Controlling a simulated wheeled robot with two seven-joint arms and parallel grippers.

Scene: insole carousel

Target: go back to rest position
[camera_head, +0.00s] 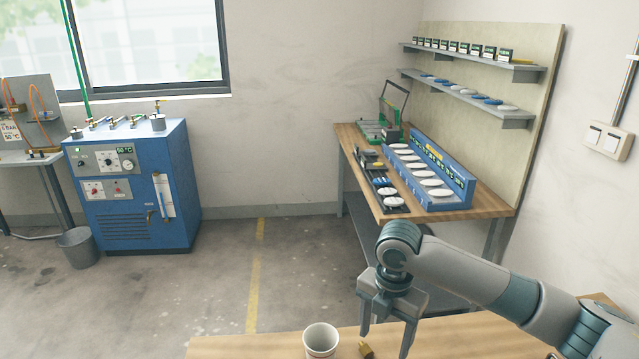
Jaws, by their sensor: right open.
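My right gripper (388,335) hangs over the near wooden table (460,338), its arm coming in from the right. Its two fingers point down and stand apart, with nothing seen between them. A white cup (320,340) stands on this table to the left of the gripper, apart from it. My left gripper is not in view.
A wooden bench (490,204) along the right wall bears a blue rack (440,170) with several white insoles. Shelves (470,90) hang above it. A blue machine (130,190) and a grey bin (77,248) stand at left. The floor between is clear.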

